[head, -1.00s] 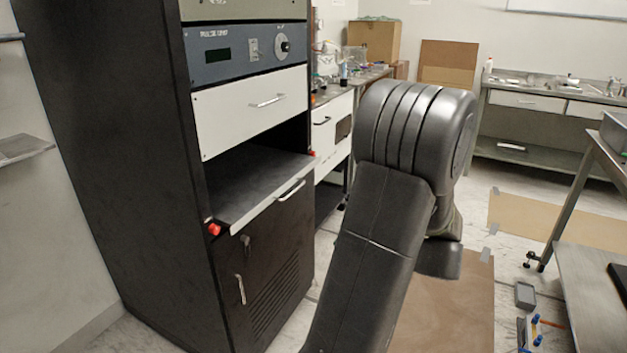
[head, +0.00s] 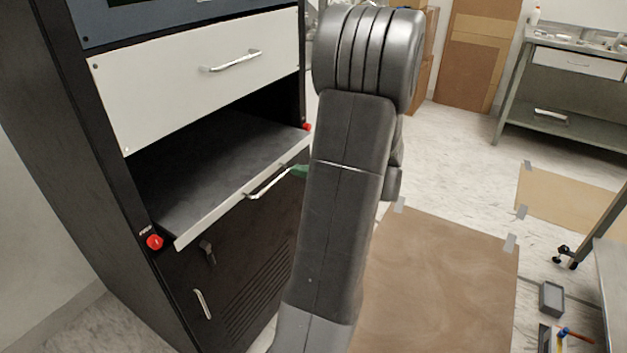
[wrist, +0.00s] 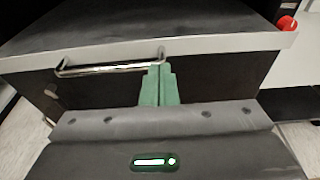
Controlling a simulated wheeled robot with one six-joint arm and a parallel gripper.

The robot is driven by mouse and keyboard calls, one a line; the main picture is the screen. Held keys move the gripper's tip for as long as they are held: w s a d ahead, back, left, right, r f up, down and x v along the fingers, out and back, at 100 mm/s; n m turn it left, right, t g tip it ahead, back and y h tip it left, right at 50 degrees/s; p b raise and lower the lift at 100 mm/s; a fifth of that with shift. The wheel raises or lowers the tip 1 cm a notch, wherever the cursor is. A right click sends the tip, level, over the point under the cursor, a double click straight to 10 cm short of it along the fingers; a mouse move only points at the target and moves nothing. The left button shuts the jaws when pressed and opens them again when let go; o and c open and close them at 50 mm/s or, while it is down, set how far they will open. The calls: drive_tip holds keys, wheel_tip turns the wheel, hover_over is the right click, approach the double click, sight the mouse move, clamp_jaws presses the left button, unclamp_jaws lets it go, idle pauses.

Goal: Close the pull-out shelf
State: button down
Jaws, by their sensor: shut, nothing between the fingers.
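The pull-out shelf (head: 215,165) stands out from the dark cabinet, its flat grey top bare and its light front edge carrying a metal bar handle (head: 268,183). In the wrist view the shelf's front edge (wrist: 220,43) runs across the top, with the handle (wrist: 110,68) at the left. My gripper's green fingers (wrist: 160,84) are shut, at the right end of the handle and just below the front edge. I cannot tell whether they touch. In the head view only a bit of green from my gripper (head: 299,171) shows beside the handle; my arm hides the rest.
A white drawer (head: 200,75) with a handle is shut above the shelf. Red knobs (head: 154,242) sit on the cabinet posts beside the shelf. A lower door (head: 235,285) has a handle. A brown floor mat (head: 440,285) lies to the right, with small items beyond it.

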sight(278, 161)
drive_tip(key=shift+w+a, duration=0.1)
drive_tip(key=shift+a, duration=0.05)
drive_tip(key=x, duration=0.2)
drive_tip(key=p+x, duration=0.1)
drive_tip(key=x, duration=0.1)
drive_tip(key=r+x, duration=0.1)
drive_tip(key=x, duration=0.1)
drive_tip(key=shift+w+r+p, duration=0.1)
drive_tip(key=shift+p, duration=0.25)
drive_tip(key=shift+w+a, duration=0.1)
drive_tip(key=shift+a, duration=0.05)
drive_tip(key=shift+r, duration=0.1)
drive_tip(key=shift+r, duration=0.1)
drive_tip(key=p+v, duration=0.2)
drive_tip(key=v, duration=1.2)
drive_tip(key=shift+f, duration=0.25)
